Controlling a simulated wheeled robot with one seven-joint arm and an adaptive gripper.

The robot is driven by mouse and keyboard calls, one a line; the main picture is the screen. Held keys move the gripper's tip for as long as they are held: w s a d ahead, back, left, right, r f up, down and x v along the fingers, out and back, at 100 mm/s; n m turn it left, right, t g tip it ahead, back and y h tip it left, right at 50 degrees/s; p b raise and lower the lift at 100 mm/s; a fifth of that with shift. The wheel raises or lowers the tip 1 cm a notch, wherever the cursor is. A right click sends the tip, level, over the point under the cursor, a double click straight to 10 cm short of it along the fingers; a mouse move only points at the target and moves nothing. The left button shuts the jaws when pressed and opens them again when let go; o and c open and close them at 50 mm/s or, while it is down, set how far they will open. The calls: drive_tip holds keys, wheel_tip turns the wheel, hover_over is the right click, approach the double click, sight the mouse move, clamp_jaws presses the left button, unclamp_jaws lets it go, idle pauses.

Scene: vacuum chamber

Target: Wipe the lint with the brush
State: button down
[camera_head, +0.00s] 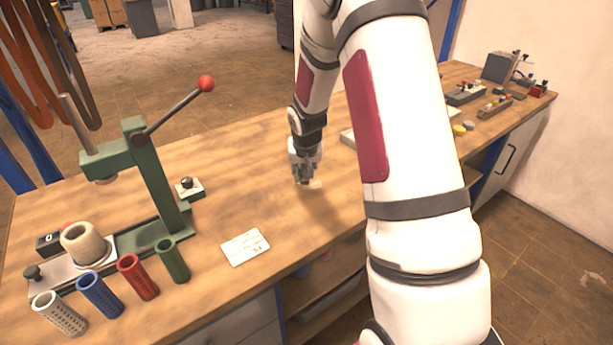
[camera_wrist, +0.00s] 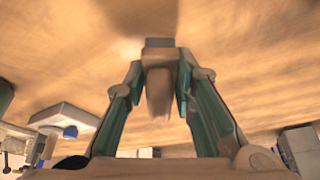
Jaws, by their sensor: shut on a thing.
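My gripper (camera_head: 304,178) points down close over the wooden bench top (camera_head: 240,150), near the middle of the head view. In the wrist view, the two green-grey fingers of my gripper (camera_wrist: 159,70) are closed around a small brush (camera_wrist: 158,90). The brush shows a tan, bristle-like part and a grey block between the fingertips. A small pale bit shows by the fingertips in the head view, too small to tell apart. I cannot make out any lint; whether the brush touches the bench cannot be told.
A green lever press (camera_head: 150,180) with a red knob stands at left. Small devices (camera_head: 495,105) sit at the far right. Bare wood surrounds my gripper; my arm hides part of the bench.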

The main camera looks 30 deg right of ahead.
drive_tip(key=shift+r+p, duration=0.7)
drive_tip(key=shift+r, duration=0.9)
